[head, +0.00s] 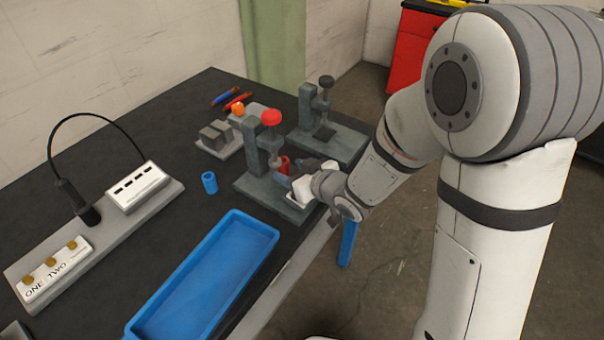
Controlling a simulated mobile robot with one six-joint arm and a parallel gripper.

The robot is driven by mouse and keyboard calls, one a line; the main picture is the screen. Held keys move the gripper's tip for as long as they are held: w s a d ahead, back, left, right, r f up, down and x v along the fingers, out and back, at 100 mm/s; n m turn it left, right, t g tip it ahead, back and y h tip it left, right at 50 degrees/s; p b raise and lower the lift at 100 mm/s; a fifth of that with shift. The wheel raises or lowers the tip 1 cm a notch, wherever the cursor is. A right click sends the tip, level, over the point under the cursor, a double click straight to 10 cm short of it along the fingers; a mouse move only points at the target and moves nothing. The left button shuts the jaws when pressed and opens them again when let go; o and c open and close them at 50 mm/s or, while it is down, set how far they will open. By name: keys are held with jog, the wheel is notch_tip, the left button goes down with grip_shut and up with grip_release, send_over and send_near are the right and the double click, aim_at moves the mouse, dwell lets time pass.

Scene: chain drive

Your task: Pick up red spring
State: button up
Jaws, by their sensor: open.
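A small upright red cylinder (283,164), which I take to be the red spring, shows at the grey press with the red knob (271,118). Its lower part is hidden, and I cannot tell whether it stands on the press base or behind it. My gripper (289,179) is open, low over the right side of that press base (262,193), right in front of the red cylinder. The fingers are small and partly hidden by the gripper body, so I cannot tell whether they touch it.
A blue cylinder (209,182) stands on the black table, left of the press. A blue tray (268,237) lies at the front edge. A second press (343,141) stands behind, to the right. Red and blue pen-like pieces (226,97) lie at the back.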

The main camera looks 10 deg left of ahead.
jog(key=shift+x, duration=1.3)
jog(key=shift+c, duration=0.2)
jog(key=c, duration=1)
